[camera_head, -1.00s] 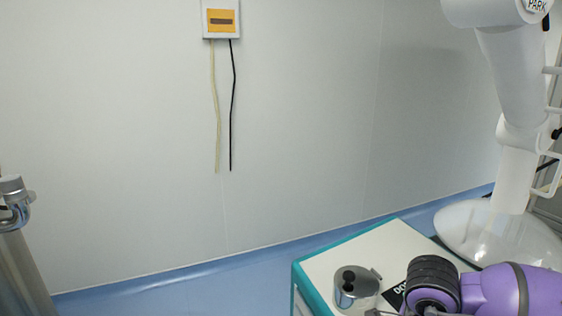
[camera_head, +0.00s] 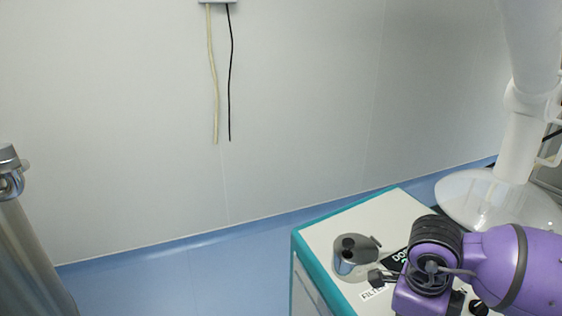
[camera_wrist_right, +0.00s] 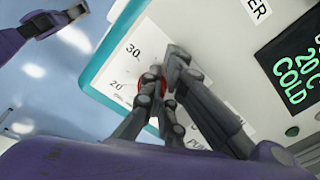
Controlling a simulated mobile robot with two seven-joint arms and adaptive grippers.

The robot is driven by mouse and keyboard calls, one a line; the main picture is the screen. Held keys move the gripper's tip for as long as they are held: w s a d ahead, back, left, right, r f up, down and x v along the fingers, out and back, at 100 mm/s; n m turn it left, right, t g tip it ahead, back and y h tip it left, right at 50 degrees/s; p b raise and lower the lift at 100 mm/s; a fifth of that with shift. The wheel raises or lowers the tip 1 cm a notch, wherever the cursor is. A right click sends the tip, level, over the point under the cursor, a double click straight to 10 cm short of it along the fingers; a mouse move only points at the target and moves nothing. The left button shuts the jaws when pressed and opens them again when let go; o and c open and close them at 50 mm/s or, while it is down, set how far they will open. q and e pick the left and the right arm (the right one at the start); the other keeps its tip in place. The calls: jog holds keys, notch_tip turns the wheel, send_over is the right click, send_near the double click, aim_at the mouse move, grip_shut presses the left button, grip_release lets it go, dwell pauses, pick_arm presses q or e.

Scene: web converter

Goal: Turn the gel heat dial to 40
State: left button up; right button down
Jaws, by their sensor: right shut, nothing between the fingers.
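The gel heat dial shows in the right wrist view as a small red piece (camera_wrist_right: 161,87) on a white scale plate (camera_wrist_right: 128,62) marked 20 and 30. Most of the dial and the rest of the scale are hidden behind my fingers, so its setting cannot be read. My right gripper (camera_wrist_right: 166,72) is shut with nothing between its fingers. Its fingertips are over or beside the red piece; I cannot tell whether they touch it. In the head view my purple right arm reaches over the machine top from the right.
In the wrist view the display (camera_wrist_right: 293,72) reads "20 C COLD" in green. A white column (camera_head: 517,150) stands behind.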

pick_arm(q)
jog(key=shift+a+f, duration=0.1)
pick_arm(e)
jog(key=shift+w+d+r, duration=0.2)
jog(key=shift+d+r, duration=0.05)
jog(key=shift+d, duration=0.05)
pick_arm(q)
jog(key=shift+s, duration=0.15)
pick_arm(e)
jog(key=shift+w, duration=0.3)
jog(key=shift+a+r, duration=0.1)
jog(key=shift+r, duration=0.3)
pick_arm(q)
jog(key=shift+t, duration=0.4)
jog(key=shift+w+r+p, duration=0.6)
jog(key=shift+w+r, duration=0.25)
jog(key=shift+r, duration=0.2)
jog(key=shift+w+r+p, duration=0.6)
jog(key=shift+w+r, duration=0.25)
jog(key=shift+r, duration=0.15)
pick_arm(e)
jog(key=shift+a+r, duration=0.2)
jog(key=shift+r, duration=0.65)
jog(key=shift+a+r, duration=0.15)
jog(key=shift+r, duration=0.75)
jog(key=shift+a+r, duration=0.2)
jog(key=shift+r, duration=0.65)
